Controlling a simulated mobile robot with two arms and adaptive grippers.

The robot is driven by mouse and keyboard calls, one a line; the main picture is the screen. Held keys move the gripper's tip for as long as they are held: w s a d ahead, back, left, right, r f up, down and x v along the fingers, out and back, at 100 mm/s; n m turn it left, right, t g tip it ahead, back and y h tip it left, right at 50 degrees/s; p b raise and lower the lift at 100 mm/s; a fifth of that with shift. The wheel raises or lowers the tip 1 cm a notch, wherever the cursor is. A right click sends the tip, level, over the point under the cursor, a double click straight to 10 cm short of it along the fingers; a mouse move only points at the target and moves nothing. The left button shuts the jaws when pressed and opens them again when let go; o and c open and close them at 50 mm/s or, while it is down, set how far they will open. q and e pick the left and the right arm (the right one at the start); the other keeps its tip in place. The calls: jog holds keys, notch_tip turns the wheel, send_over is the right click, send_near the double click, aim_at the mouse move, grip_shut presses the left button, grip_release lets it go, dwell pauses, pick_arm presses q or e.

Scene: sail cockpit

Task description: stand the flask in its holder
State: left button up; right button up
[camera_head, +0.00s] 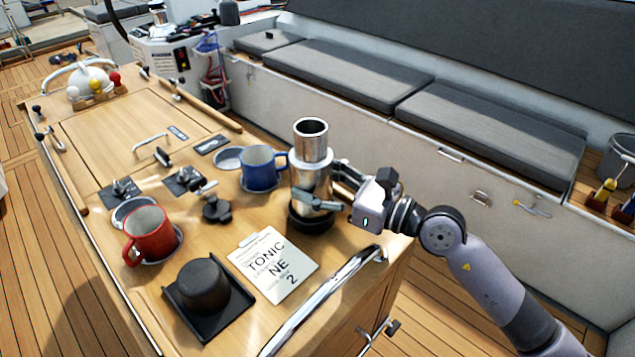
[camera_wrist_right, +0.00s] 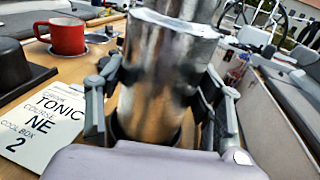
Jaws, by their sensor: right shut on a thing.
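The flask (camera_head: 311,160) is a shiny steel cylinder with an open top, standing upright near the right end of the wooden table. My right gripper (camera_head: 326,188) is shut around its body from the right. In the right wrist view the flask (camera_wrist_right: 160,85) stands between the two fingers. The holder (camera_head: 311,220) looks like a black ring on the table, directly under the flask. The flask's lower end meets the ring in view. How deep it sits is hidden by the fingers and the ring. My left gripper is not in view.
A blue mug (camera_head: 260,170) stands close left of the flask, and a red mug (camera_head: 151,237) farther left. A white card (camera_head: 273,264) and a black domed piece on a square base (camera_head: 205,290) lie in front. A steel rail (camera_head: 322,300) runs along the near edge.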

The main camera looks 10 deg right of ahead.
jog(key=shift+f, duration=0.25)
jog(key=o, duration=1.6)
jog(key=shift+c, duration=0.2)
jog(key=shift+r, duration=0.3)
jog(key=b+v, duration=0.2)
jog(key=v, duration=0.3)
jog(key=b+v, duration=0.2)
jog(key=v, duration=0.3)
jog(key=shift+s+d+f+b, duration=0.15)
jog(key=shift+s+f+b, duration=0.05)
jog(key=shift+b, duration=0.2)
jog(key=shift+s+d+r+b, duration=0.25)
jog(key=shift+s+d+b, duration=0.05)
jog(key=shift+s+d, duration=0.25)
